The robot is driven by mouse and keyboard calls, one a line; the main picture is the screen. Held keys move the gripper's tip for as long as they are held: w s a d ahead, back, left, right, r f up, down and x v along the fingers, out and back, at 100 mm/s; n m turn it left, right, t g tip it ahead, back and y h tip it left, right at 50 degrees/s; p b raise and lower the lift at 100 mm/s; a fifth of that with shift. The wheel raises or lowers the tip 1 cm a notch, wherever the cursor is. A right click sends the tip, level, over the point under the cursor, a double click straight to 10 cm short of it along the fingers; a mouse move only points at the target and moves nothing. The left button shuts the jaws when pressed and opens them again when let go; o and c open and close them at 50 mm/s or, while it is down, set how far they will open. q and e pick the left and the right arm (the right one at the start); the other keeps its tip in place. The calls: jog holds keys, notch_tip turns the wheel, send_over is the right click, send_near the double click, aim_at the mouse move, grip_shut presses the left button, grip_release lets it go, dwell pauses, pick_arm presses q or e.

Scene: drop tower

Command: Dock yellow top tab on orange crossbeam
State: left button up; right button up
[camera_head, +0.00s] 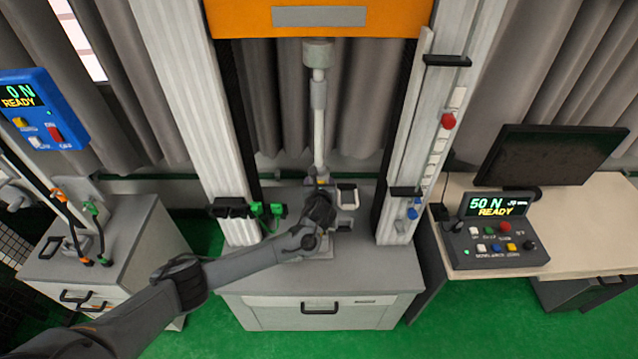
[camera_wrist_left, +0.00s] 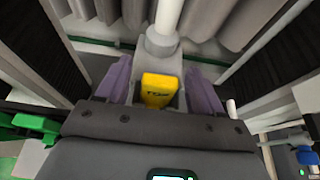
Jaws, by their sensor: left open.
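The orange crossbeam (camera_head: 240,18) spans the top of the tower in the head view, with a grey plate on its front. A pale rod (camera_head: 319,135) hangs below it, down to my left gripper (camera_head: 320,188). The yellow tab (camera_wrist_left: 158,88), with dark lettering, shows in the left wrist view, just below the rod's grey collar (camera_wrist_left: 162,44). My left gripper is open, its purple fingers on either side of the tab. I cannot tell whether they touch it. In the head view the gripper mostly hides the tab. My right gripper is not in view.
White columns (camera_head: 180,90) flank the tower over a grey base cabinet (camera_head: 390,278). Green and black clamps (camera_head: 262,210) are on the left column and a red button (camera_head: 448,121) is on the right one. A control box (camera_head: 495,240) reads 50 N; a blue box (camera_head: 42,108) reads 0 N.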

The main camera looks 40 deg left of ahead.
pick_arm(q)
jog(key=shift+r, duration=0.1)
jog(key=shift+s+d+r, duration=0.1)
jog(key=shift+d+r, duration=0.05)
jog(key=p+v, duration=0.2)
jog(key=v, duration=0.8)
jog(key=s+d+f+n+g+h, duration=0.2)
jog(key=s+d+f+n+h, duration=0.25)
jog(key=s+d, duration=0.35)
jog(key=s+d+f+n+g+h, duration=0.2)
jog(key=s+d+f+n+h, duration=0.15)
jog(key=s+d+n, duration=0.5)
jog(key=s+a+r+n+g, duration=0.2)
jog(key=s+n+g, duration=0.1)
jog(key=s+n, duration=1)
jog(key=s, duration=0.4)
jog(key=shift+h+p, duration=0.4)
jog(key=shift+r, duration=0.15)
